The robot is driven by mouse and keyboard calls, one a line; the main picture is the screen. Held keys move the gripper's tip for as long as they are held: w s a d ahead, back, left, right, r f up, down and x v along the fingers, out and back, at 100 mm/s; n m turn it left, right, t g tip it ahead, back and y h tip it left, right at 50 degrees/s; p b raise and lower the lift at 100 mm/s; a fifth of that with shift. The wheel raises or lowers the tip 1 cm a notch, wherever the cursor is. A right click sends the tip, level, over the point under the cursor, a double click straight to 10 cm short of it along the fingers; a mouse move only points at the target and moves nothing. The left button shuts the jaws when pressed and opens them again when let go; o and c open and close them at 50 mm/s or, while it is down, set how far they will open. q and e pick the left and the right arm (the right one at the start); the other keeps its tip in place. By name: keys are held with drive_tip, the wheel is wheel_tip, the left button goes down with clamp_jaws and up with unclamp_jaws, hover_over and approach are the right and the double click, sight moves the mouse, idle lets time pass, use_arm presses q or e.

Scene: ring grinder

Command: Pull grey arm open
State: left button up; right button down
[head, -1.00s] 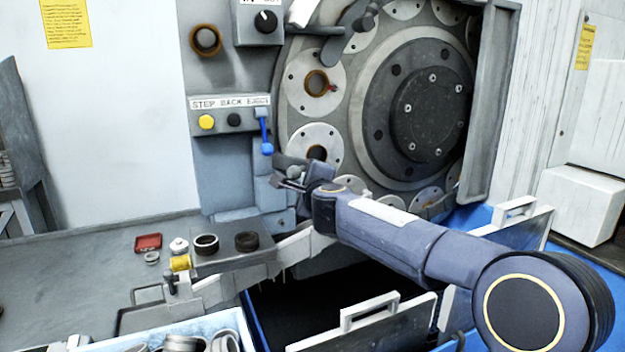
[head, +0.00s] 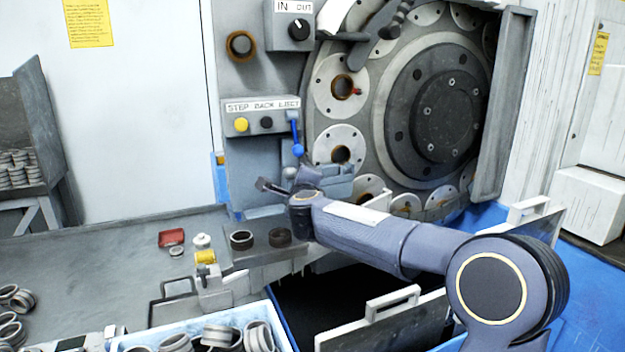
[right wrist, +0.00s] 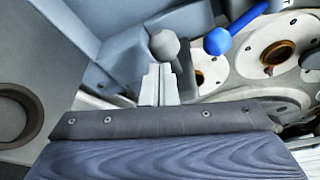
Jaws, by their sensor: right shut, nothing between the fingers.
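The grey arm, a short lever with a round grey knob (right wrist: 165,44), shows in the right wrist view at upper middle. My right gripper (right wrist: 157,85) is shut and empty, its fingertips just below the knob; I cannot tell if they touch it. In the head view my right gripper (head: 268,186) is at the machine's front, below and left of the blue-ball lever (head: 298,150). My wrist hides most of the grey arm there. My left gripper is out of view.
The large ring drum (head: 440,110) stands behind my right arm. A control box (head: 262,118) is above the gripper. Rings (head: 241,240) stand on a ledge below. A blue-edged bin of rings (head: 278,322) is at the front. The grey tabletop (head: 110,255) at left is largely clear.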

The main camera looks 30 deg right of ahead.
drive_tip(key=shift+w+a+p, duration=0.4)
drive_tip(key=shift+w+a, duration=0.5)
drive_tip(key=shift+a, duration=0.15)
